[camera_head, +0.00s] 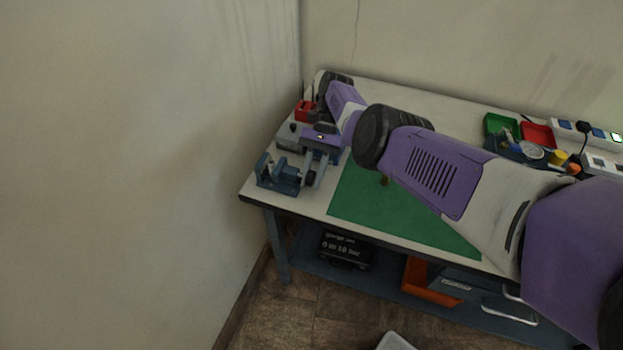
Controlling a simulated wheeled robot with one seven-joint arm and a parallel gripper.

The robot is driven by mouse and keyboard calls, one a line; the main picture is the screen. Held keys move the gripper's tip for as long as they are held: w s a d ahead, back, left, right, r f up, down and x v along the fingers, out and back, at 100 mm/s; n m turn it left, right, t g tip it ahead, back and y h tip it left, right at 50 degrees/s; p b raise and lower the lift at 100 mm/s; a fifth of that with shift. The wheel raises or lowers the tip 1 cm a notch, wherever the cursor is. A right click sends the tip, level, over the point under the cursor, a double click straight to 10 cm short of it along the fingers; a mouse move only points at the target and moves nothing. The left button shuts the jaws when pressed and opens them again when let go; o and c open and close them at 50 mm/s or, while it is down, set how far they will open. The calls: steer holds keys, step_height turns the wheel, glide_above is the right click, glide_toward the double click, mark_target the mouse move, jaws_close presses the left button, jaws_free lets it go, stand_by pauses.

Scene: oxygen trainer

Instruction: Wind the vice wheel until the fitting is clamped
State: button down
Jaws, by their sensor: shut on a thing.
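The blue vice (276,178) stands at the front left corner of the workbench. My gripper (313,174) reaches down at the vice's right side, its fingers shut on the small dark vice wheel (311,179). The fingers and wheel are small in the picture, and the hand partly hides them. I cannot make out a fitting between the vice jaws, nor how far apart the jaws are.
A green mat (350,203) covers the bench middle, partly under my arm. A red box (304,111) and a grey box (290,137) stand behind the vice. Green (499,123) and red (539,134) trays are at the back right. The wall is close on the left.

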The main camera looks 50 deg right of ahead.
steer(key=shift+s+d+f, duration=0.1)
steer(key=shift+s+f, duration=0.2)
steer(key=shift+s, duration=0.2)
steer(key=c, duration=1.6)
jaws_free()
steer(key=shift+r, duration=0.1)
steer(key=shift+w+r, duration=0.15)
steer(key=shift+w, duration=0.15)
steer(key=b+v, duration=0.4)
steer(key=v, duration=0.1)
steer(key=shift+w+d, duration=0.2)
steer(key=shift+d, duration=0.1)
steer(key=shift+w+d+r+b, duration=0.15)
steer(key=shift+d+r+b, duration=0.25)
steer(key=shift+b, duration=0.4)
steer(key=shift+d+r+b, duration=0.2)
steer(key=shift+r+b, duration=0.2)
steer(key=shift+r, duration=0.2)
